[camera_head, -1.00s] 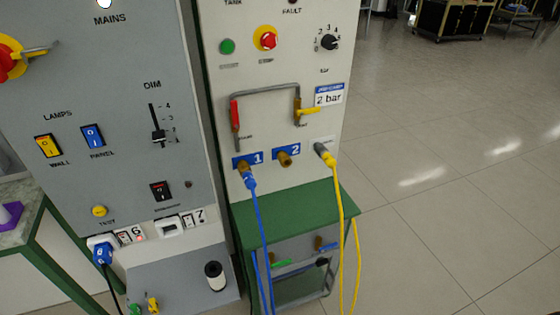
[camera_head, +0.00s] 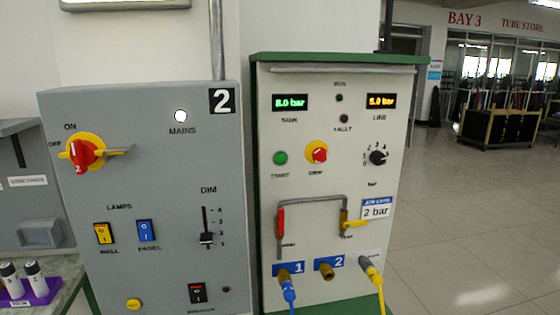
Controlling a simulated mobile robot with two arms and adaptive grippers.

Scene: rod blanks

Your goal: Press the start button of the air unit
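The air unit (camera_head: 340,115) is the pale panel with a green top, right of the grey electrical cabinet. Its green start button (camera_head: 280,158) sits at the left of the panel, beside the red stop button (camera_head: 317,152) on a yellow ring. The tank display (camera_head: 290,102) reads 8.0 bar in green. The line display (camera_head: 382,101) reads 5.0 bar in orange. The run lamp (camera_head: 339,98) and fault lamp (camera_head: 343,118) look dark. Neither of my grippers shows in this view.
The grey cabinet (camera_head: 150,190) carries a red mains switch (camera_head: 84,153), a lit mains lamp (camera_head: 181,116) and lamp rockers. A blue hose (camera_head: 288,291) and a yellow hose (camera_head: 374,275) hang from the air unit's ports. Open floor (camera_head: 465,220) lies to the right.

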